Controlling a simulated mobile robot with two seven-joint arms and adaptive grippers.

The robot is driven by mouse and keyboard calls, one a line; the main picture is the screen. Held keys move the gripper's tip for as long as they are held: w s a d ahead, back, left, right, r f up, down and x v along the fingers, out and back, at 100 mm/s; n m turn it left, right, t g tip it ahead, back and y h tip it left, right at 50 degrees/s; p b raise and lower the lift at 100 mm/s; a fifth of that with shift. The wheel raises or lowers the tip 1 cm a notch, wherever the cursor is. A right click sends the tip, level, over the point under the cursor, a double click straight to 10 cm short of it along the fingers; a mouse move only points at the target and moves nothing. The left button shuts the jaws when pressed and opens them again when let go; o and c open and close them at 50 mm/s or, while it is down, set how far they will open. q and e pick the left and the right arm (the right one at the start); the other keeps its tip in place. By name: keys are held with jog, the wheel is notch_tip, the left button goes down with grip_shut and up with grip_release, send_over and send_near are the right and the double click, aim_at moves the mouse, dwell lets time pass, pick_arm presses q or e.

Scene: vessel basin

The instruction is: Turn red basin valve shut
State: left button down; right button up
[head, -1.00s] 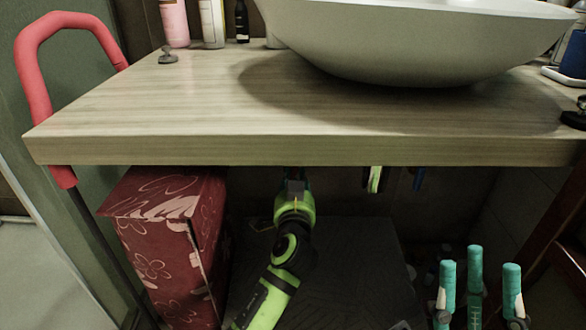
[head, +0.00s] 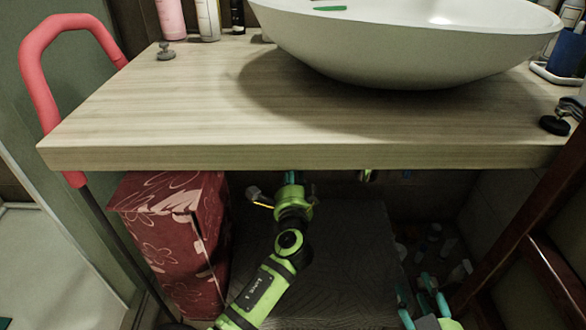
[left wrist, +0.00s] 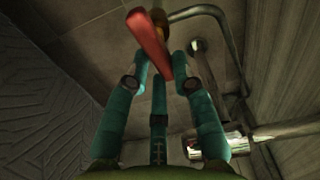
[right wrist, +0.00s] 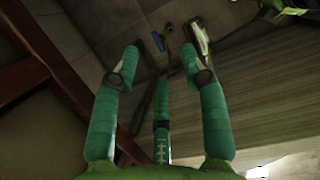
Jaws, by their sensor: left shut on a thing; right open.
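The red valve lever (left wrist: 150,40) is in the left wrist view, under the counter, joined to a brass-coloured fitting (left wrist: 186,25) on a bent metal pipe. My left gripper (left wrist: 165,74) is shut on the lever, with its teal fingers on either side of it. In the head view my left gripper (head: 290,185) reaches up below the counter's front edge, which hides the valve. My right gripper (right wrist: 155,72) is open and empty in the right wrist view. In the head view it shows at the lower right (head: 420,300).
The wooden counter (head: 150,120) carries a white basin (head: 400,55) and bottles. A patterned red box (head: 165,235) stands below, left of my left arm. A wooden frame (head: 530,220) is at the right. A chrome cylinder (left wrist: 207,146) lies near the left fingers.

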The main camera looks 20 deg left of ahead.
pick_arm(q)
jog(key=shift+m+p, duration=0.3)
jog(key=shift+m, duration=0.6)
pick_arm(e)
jog(key=shift+s+d+f+g+h, duration=0.15)
jog(key=shift+s+d+f+g, duration=0.25)
jog(key=shift+f, duration=0.35)
jog(key=shift+s+d+f+g+h, duration=0.2)
jog(key=shift+s+f+g, duration=0.1)
jog(key=shift+f+g, duration=0.35)
jog(key=shift+s+d+f+g+h, duration=0.15)
jog(key=shift+s+d+f+g, duration=0.15)
jog(key=shift+f, duration=0.5)
pick_arm(q)
jog(key=c, duration=1)
grip_release()
jog(key=shift+f, duration=0.1)
jog(key=shift+c, duration=0.2)
jog(key=v, duration=1.2)
